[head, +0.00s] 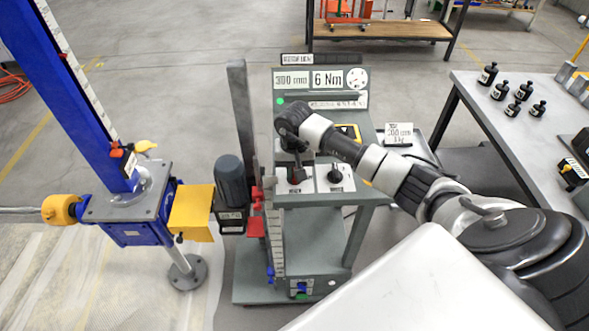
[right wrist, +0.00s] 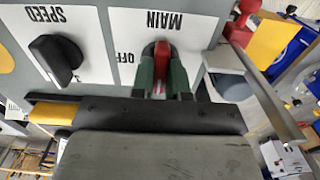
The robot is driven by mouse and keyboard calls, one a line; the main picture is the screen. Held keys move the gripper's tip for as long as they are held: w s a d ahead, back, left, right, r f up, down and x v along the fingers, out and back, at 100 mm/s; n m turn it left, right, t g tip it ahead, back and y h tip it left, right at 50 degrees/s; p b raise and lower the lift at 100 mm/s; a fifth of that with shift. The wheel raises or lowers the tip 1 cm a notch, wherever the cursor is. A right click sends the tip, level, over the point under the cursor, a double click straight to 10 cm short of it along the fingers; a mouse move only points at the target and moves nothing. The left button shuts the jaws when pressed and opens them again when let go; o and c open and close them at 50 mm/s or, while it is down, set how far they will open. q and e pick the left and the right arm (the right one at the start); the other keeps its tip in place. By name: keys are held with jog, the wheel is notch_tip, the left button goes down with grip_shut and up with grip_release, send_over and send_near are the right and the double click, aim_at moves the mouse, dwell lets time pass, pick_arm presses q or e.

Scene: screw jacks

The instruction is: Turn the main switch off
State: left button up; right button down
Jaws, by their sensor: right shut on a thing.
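The main switch is a red handle (right wrist: 162,58) on a white plate (right wrist: 130,25) marked MAIN and OFF, upside down in the right wrist view. My right gripper (right wrist: 162,75) has its two green fingers shut on the red handle, one on each side. The handle runs roughly up and down in that view, and the OFF mark is beside it to the left. In the head view the switch plate (head: 294,187) is on the control console, and my right wrist covers part of the switch. My left gripper is not in view.
A black SPEED knob (right wrist: 57,58) sits close beside the switch. The console (head: 325,235) has a display panel (head: 322,80) above. A blue screw jack (head: 125,210) and a grey motor (head: 231,182) stand left. A table (head: 500,130) with several black weights stands right.

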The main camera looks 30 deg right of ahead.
jog(key=shift+w+f+m+b, duration=0.15)
jog(key=shift+m+b, duration=0.7)
jog(key=shift+b, duration=0.7)
jog(key=shift+s+f+m+b, duration=0.1)
jog(key=shift+m+b, duration=0.75)
jog(key=shift+b, duration=0.7)
jog(key=shift+m+b, duration=0.7)
jog(key=shift+m, duration=0.2)
jog(key=m+b, duration=0.2)
jog(key=m, duration=0.1)
jog(key=shift+r+m, duration=0.1)
jog(key=shift+m, duration=0.2)
jog(key=m+b, duration=0.1)
jog(key=m, duration=0.1)
jog(key=shift+m+b, duration=0.4)
jog(key=m+b, duration=0.1)
jog(key=m, duration=0.2)
jog(key=shift+r, duration=0.1)
jog(key=shift+m+b, duration=0.65)
jog(key=shift+m, duration=0.95)
jog(key=shift+r, duration=0.1)
jog(key=c, duration=1.1)
grip_release()
